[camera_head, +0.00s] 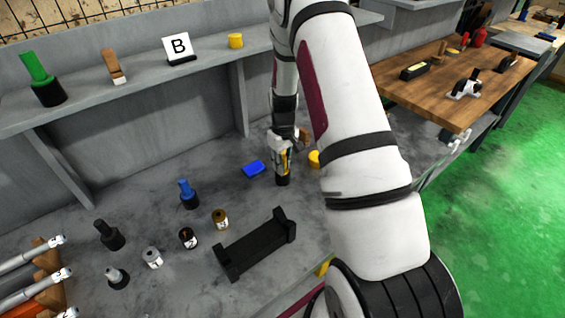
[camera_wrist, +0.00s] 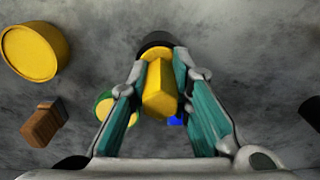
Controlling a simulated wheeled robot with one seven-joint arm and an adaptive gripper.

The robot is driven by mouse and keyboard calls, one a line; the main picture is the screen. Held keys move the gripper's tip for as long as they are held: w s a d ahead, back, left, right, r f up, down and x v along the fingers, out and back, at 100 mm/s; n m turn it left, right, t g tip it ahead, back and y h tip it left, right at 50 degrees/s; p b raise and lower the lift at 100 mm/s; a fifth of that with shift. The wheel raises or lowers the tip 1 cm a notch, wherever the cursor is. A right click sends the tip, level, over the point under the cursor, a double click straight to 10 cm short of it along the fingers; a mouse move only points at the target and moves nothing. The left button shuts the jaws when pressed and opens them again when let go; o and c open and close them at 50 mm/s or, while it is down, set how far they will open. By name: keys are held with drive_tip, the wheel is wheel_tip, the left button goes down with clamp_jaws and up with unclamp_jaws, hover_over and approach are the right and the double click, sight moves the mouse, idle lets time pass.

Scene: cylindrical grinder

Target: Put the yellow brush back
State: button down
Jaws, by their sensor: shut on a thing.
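The yellow brush (camera_head: 284,164) has a yellow handle and a black round base. My gripper (camera_head: 284,152) is shut on its handle and holds it upright over the grey bench (camera_head: 225,285), right of the blue pad. I cannot tell whether the black base touches the bench. In the wrist view the yellow handle (camera_wrist: 158,88) sits between the two teal fingers of my gripper (camera_wrist: 157,85), with the black base beyond it. A green brush (camera_head: 36,68) and a wooden-handled brush (camera_head: 113,64) stand on the grey shelf (camera_head: 205,65).
The shelf also bears a "B" sign (camera_head: 177,46) and a yellow cylinder (camera_head: 235,41). The bench holds a blue brush (camera_head: 187,194), a black brush (camera_head: 108,235), a black cradle (camera_head: 256,246), a blue pad (camera_head: 253,168) and another yellow cylinder (camera_head: 314,159). A wooden table (camera_head: 425,97) stands right.

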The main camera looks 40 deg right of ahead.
drive_tip(key=shift+f, duration=0.15)
drive_tip(key=c, duration=1.5)
unclamp_jaws()
drive_tip(key=shift+o, duration=0.2)
wheel_tip(320, 180, up, 13)
drive_tip(key=shift+f+b, duration=0.15)
drive_tip(key=shift+b, duration=0.5)
drive_tip(key=s+a+r+t, duration=0.1)
drive_tip(key=s+a+r, duration=0.35)
drive_tip(key=r, duration=0.35)
drive_tip(key=s+a+r+t, duration=0.1)
drive_tip(key=s+a+r, duration=0.2)
drive_tip(key=a+r, duration=0.4)
drive_tip(key=s+a+r+t, duration=0.1)
drive_tip(key=s+a+r, duration=0.2)
drive_tip(key=s, duration=0.5)
drive_tip(key=s+a+r+t, duration=0.2)
drive_tip(key=s+a+r, duration=0.2)
drive_tip(key=s, duration=0.5)
drive_tip(key=shift+a+r, duration=0.25)
drive_tip(key=shift+a, duration=0.45)
